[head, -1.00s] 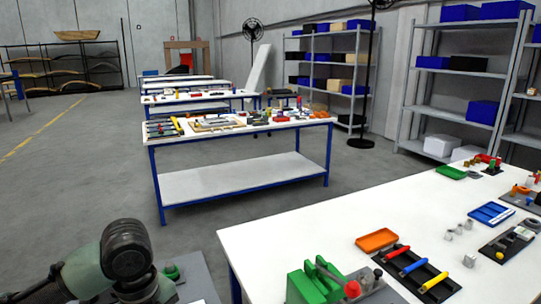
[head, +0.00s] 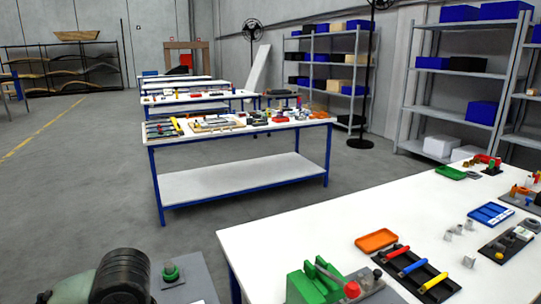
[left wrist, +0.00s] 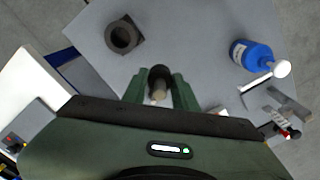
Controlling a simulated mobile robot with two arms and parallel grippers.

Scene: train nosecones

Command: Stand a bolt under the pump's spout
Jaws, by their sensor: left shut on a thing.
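In the left wrist view my left gripper (left wrist: 158,92) is shut on a bolt (left wrist: 158,75), which has a dark round end and a paler tip between the green fingers. The bolt is over or on a grey surface (left wrist: 190,40); its clearance cannot be told. A blue bottle-like body (left wrist: 243,54) with a white round end (left wrist: 282,68) lies up and right of my gripper; it may be the pump, and its spout is not clear. In the head view only my left arm shows at the bottom left. My right gripper is not seen.
A dark block with a round hole (left wrist: 122,37) sits up and left of my gripper. A grey fixture with a red part (left wrist: 275,110) is at the right. In the head view, a white table (head: 300,235) holds a green vise-like tool (head: 308,285) and an orange tray (head: 377,241).

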